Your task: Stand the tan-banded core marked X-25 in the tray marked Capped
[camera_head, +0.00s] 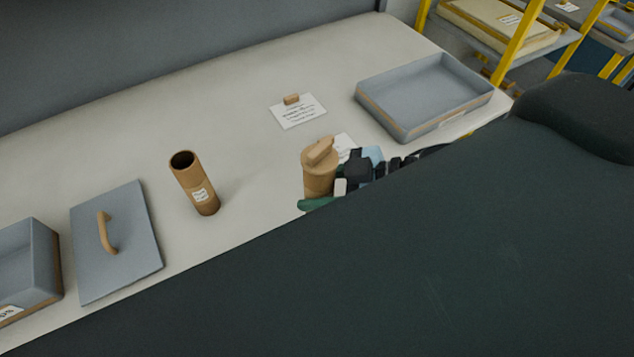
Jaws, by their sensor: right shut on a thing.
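A tan cardboard core (319,182) with a tan cap and a raised grip on top stands about upright in the middle of the view. My right gripper (338,184) is shut on it from the right; my dark arm hides its lower end. No X-25 mark shows on the side I see. A second, open brown core (195,186) stands to the left with a small white label too small to read. A shallow grey tray (376,114) lies at the back right, apart from the held core; its front label is unreadable. My left gripper is out of view.
A grey lid (135,247) with a tan handle lies at the left, beside a grey box (46,262) cut by the frame edge. Yellow-framed shelves (510,45) are beyond the table. The back left tabletop is clear.

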